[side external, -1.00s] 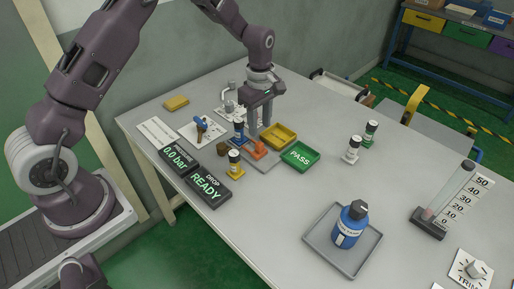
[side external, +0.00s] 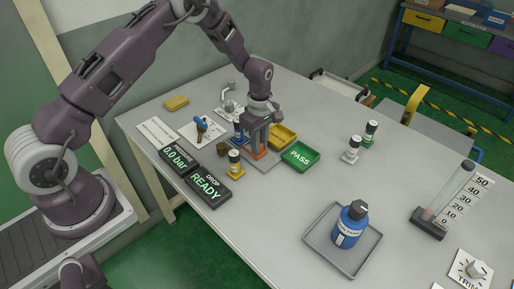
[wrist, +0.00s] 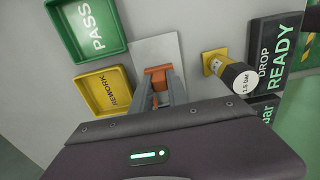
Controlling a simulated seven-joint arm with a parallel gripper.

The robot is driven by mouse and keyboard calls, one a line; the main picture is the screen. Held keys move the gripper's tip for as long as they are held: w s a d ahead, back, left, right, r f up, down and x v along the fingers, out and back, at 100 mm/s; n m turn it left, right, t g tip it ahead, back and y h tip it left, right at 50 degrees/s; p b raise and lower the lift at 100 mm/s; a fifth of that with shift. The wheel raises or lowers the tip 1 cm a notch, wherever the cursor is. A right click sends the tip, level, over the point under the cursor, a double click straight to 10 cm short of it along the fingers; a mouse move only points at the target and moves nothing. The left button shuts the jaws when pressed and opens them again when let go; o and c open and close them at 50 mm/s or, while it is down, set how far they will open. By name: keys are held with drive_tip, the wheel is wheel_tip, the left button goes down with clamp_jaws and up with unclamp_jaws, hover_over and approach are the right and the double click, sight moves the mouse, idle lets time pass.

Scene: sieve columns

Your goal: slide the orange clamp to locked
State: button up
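The orange clamp (wrist: 158,74) sits on a light grey plate (wrist: 158,45) on the table. In the side view the orange clamp (side external: 258,155) shows low between and behind my fingers, partly hidden by them. My gripper (side external: 259,150) is lowered over it, pointing down. In the wrist view my gripper (wrist: 161,91) has one finger on each side of the orange part. The fingers look spread apart; whether they touch the clamp I cannot tell. The clamp's locked marking is not visible.
A yellow REWORK tray (side external: 283,135) and a green PASS tray (side external: 300,156) lie close to the right. A yellow-based cylinder (side external: 235,163) and the READY display (side external: 208,185) stand in front. A blue bottle (side external: 350,225) stands in a grey tray farther right.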

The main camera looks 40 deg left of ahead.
clamp_jaws()
drive_tip(key=shift+a, duration=2.1)
drive_tip(key=o, duration=0.6)
unclamp_jaws()
drive_tip(key=shift+c, duration=0.2)
drive_tip(key=shift+r, duration=0.1)
drive_tip(key=shift+r, duration=2.9)
